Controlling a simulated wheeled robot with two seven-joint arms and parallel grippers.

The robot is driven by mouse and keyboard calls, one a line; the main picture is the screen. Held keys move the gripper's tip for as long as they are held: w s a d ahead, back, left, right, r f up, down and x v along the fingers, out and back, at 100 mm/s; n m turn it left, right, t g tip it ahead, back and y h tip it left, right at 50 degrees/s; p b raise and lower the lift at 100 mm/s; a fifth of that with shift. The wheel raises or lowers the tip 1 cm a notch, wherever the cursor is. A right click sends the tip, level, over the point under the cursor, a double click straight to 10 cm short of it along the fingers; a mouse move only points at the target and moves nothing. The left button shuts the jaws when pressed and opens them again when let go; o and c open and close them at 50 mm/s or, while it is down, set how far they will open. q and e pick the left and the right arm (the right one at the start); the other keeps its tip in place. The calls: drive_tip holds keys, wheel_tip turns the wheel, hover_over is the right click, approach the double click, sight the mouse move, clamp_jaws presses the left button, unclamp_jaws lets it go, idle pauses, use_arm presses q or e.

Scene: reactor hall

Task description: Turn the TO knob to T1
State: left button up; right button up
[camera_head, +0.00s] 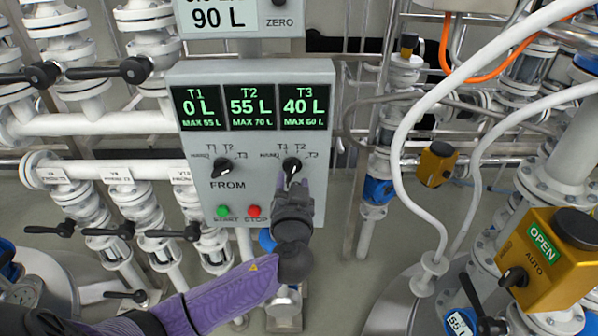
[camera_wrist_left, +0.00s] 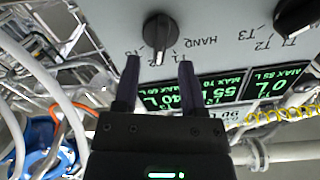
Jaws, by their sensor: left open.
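The TO knob (camera_head: 292,165) is a black rotary knob at the right of the grey control panel (camera_head: 192,92), with HAND, T1, T2 and T3 marked around it. It also shows in the left wrist view (camera_wrist_left: 158,30), upside down. There its white line points towards the T1 and T2 marks; I cannot tell exactly which. My left gripper (camera_head: 292,184) is just below the knob in the head view, hiding the TO lettering. In the wrist view its open fingers (camera_wrist_left: 158,65) are either side of the knob's line, with nothing gripped. My right gripper is not in view.
The FROM knob (camera_head: 222,166) is left of the TO knob. Below are a green START button (camera_head: 223,211) and a red STOP button (camera_head: 254,211). Displays show T1 0 L, T2 55 L and T3 40 L. White hoses (camera_head: 402,150) and a yellow valve box (camera_head: 548,262) stand right.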

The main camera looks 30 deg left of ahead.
sight(293, 173)
use_arm(q)
drive_tip(key=x, duration=0.4)
clamp_jaws()
